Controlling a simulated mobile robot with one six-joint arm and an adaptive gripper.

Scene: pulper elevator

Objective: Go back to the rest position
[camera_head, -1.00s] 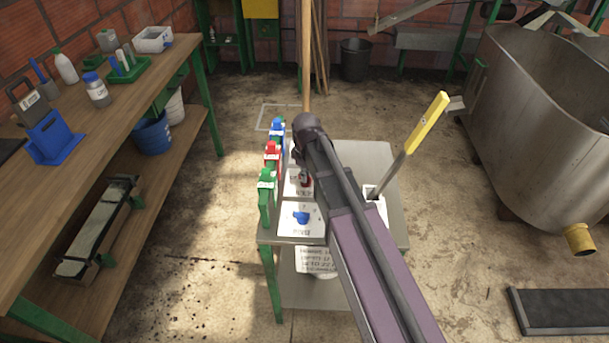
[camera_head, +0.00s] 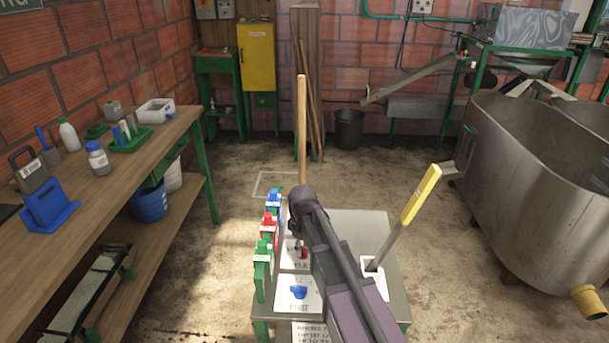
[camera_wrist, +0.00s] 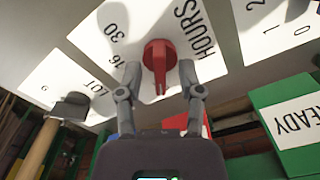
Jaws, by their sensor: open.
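My gripper (camera_wrist: 159,70) is open in the wrist view. Its two fingers stand on either side of a red knob (camera_wrist: 160,56) on a white plate marked HOURS. Whether they touch the knob I cannot tell. In the head view my arm reaches over the small metal table (camera_head: 372,222) from the lower right, and its dark wrist end hides part of the top. The red knob (camera_head: 304,253) partly shows left of the arm; the fingers are not clear there. A blue knob (camera_head: 298,292) sits on the plate in front.
Green, red and blue tags (camera_head: 268,230) line the table's left edge. A yellow-handled lever (camera_head: 421,194) rises at its right and a wooden pole (camera_head: 302,120) stands behind. A workbench (camera_head: 150,165) is left, a steel tank (camera_head: 530,180) right. Floor behind the table is mostly clear.

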